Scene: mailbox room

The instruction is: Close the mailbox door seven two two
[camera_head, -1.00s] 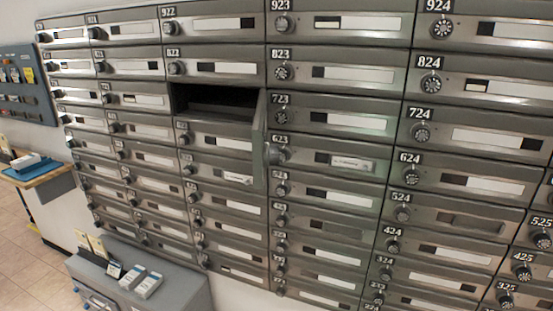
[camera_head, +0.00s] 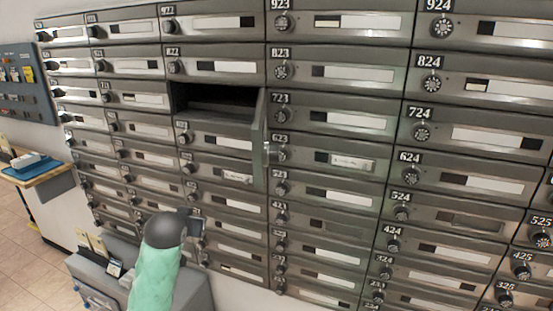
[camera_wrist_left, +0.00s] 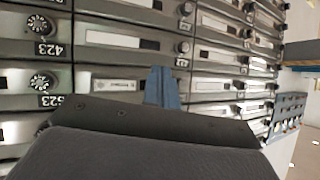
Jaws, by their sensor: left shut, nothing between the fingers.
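The open mailbox compartment (camera_head: 215,98) sits just below box 822 and shows as a dark slot. Its grey door (camera_head: 259,140) is swung out at the right side of the slot and is seen nearly edge-on, with a round knob on it. The door's number cannot be read. My left gripper (camera_head: 196,222) is low and to the left of the door, in front of the lower boxes and apart from the door. In the left wrist view its blue-grey fingers (camera_wrist_left: 161,88) are together and empty, with box fronts behind them. My right gripper is not in view.
Closed mailbox doors with round dials fill the wall around the slot. A grey cabinet (camera_head: 200,292) with small cards stands below my left arm. A table (camera_head: 30,170) with a blue tray is at the far left.

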